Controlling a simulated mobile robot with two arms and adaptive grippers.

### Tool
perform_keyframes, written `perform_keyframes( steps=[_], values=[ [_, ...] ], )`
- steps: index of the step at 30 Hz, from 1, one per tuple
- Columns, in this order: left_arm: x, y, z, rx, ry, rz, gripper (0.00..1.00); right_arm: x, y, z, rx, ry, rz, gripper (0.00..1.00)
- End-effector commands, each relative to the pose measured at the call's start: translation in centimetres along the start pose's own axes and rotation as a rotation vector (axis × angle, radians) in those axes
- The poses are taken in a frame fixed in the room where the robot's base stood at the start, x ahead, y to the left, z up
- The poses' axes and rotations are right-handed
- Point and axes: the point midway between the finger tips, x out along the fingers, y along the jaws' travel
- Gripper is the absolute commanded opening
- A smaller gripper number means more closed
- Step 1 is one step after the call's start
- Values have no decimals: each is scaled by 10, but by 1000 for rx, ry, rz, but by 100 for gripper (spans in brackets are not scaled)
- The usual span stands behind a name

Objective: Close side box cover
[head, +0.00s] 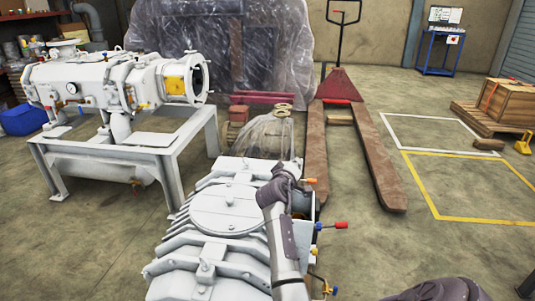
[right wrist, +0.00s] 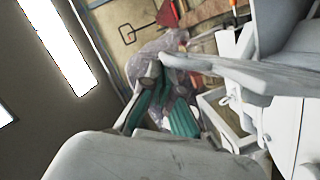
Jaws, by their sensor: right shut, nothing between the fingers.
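The large white vacuum machine (head: 215,235) stands in the foreground, with a round bolted lid on top. The side box is on its right side, mostly hidden behind my right arm. My right gripper (head: 284,184) is at the machine's upper right edge, shut and empty. In the right wrist view its teal-padded fingers (right wrist: 163,108) are close together. A flat grey panel (right wrist: 235,70), possibly the side box cover, runs from near the fingertips to the right; I cannot tell whether they touch. How far the cover is open is unclear. My left gripper is not in view.
Handles with red (head: 341,225) and orange (head: 310,182) grips stick out on the machine's right side. A second white machine (head: 120,80) stands on a frame at left. A pallet jack (head: 385,180) is behind. The floor to the right is open, with a wooden crate (head: 505,103) beyond.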

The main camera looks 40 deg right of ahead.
Motion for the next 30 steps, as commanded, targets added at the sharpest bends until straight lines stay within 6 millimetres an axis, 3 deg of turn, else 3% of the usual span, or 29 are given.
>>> perform_keyframes(
  steps=[2, 12, 21, 30],
  values=[
    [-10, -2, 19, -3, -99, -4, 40, 3, 6, 13, 68, -3, -17, 0],
    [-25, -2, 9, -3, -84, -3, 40, 19, 8, 73, 381, -4, -99, 0],
    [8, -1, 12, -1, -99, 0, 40, 32, -6, 123, 655, -5, -172, 0],
    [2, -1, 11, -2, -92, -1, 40, 42, -30, 162, 891, -4, -233, 0]
  ],
)
